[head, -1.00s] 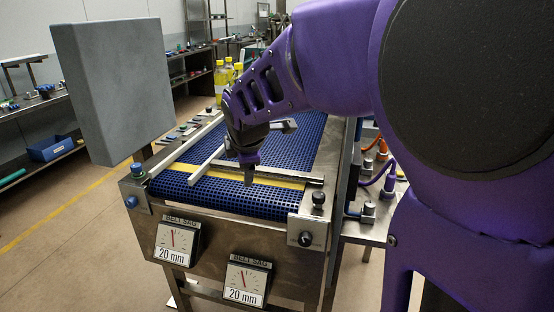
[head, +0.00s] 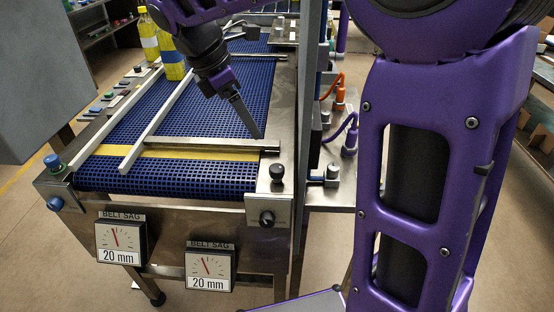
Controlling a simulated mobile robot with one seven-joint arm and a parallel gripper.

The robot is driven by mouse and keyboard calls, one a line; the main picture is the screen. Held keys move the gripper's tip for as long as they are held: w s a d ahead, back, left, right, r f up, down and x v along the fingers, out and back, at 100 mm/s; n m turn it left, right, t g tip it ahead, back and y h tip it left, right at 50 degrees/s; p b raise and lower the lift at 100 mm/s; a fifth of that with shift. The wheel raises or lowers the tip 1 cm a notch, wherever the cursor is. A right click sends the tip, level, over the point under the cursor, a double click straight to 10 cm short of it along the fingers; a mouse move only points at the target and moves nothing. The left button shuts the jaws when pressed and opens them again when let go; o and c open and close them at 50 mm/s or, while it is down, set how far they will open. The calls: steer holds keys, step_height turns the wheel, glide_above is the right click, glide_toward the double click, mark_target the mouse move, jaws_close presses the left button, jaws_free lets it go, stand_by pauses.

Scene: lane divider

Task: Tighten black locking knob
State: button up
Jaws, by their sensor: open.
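A black knob (head: 277,173) stands upright on the metal frame at the front right corner of the conveyor. A second black knob (head: 267,218) faces forward on a plate just below it. I cannot tell which one is the locking knob. A metal crossbar (head: 215,144) runs over the belt towards this corner, and the pale lane divider (head: 150,122) runs back from its left end. My gripper (head: 258,132) is open, seen nearly edge-on, and empty. It tilts down to the right, above the belt's right edge, behind and apart from the upright knob.
The blue mesh belt (head: 190,180) has a yellow strip across it. Yellow bottles (head: 165,50) stand behind the divider. Two belt sag gauges (head: 121,240) hang in front. A metal post (head: 306,110) rises right of the belt.

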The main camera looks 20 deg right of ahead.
mark_target(276, 167)
steer(key=b+x, duration=0.3)
steer(key=x, duration=1.4)
steer(key=shift+a, duration=0.1)
jaws_close()
